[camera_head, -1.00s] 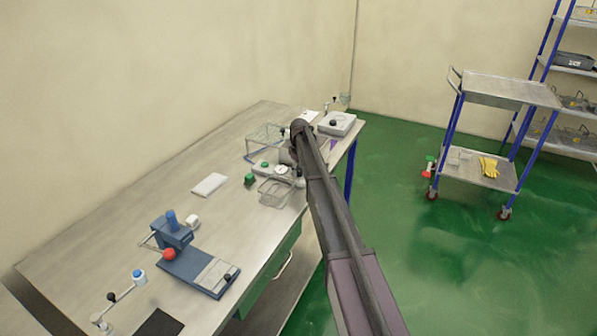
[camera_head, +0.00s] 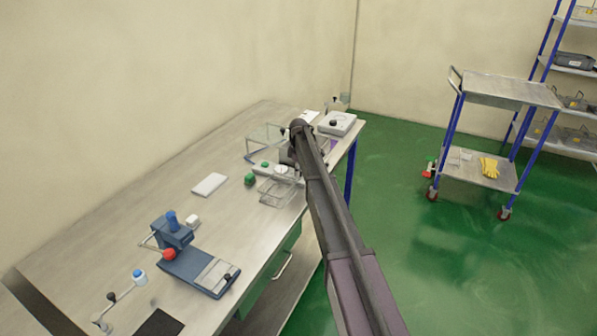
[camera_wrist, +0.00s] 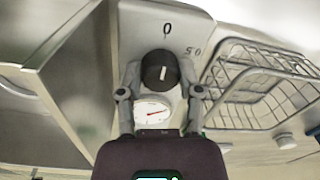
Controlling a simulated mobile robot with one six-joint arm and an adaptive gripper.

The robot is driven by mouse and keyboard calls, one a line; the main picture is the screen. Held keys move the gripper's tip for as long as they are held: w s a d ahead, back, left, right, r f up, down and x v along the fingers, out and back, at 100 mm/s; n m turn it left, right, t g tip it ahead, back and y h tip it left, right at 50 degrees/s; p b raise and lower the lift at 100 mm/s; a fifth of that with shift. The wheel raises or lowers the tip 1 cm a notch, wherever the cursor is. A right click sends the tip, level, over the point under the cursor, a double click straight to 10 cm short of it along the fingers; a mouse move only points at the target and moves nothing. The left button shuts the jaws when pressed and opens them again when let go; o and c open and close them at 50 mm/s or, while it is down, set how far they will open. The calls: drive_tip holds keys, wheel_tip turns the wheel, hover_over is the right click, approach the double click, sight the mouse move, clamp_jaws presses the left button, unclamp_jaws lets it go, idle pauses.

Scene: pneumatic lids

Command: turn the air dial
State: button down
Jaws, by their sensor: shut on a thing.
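The air dial (camera_wrist: 160,70) is a round black knob with a white pointer line, in the upper middle of the wrist view. A pale panel behind it carries the marks 0 and 0.5. My gripper (camera_wrist: 160,73) has a finger on each side of the knob and is shut on it. Just below the knob is a white round gauge (camera_wrist: 153,112) with a red needle. The gauge also shows in the head view (camera_head: 281,170), at the far end of the bench. There my arm and gripper (camera_head: 292,158) hide the dial.
A wire basket (camera_wrist: 262,88) stands close to the right of my gripper. A clear-walled box (camera_head: 265,136) is behind it on the bench. A green knob (camera_head: 250,180) and a blue clamp device (camera_head: 172,236) are further left. A trolley (camera_head: 505,88) stands on the floor at right.

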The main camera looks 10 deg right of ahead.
drive_tip(key=shift+s, duration=0.15)
drive_tip(key=shift+c, duration=1.3)
unclamp_jaws()
drive_tip(key=shift+m, duration=0.5)
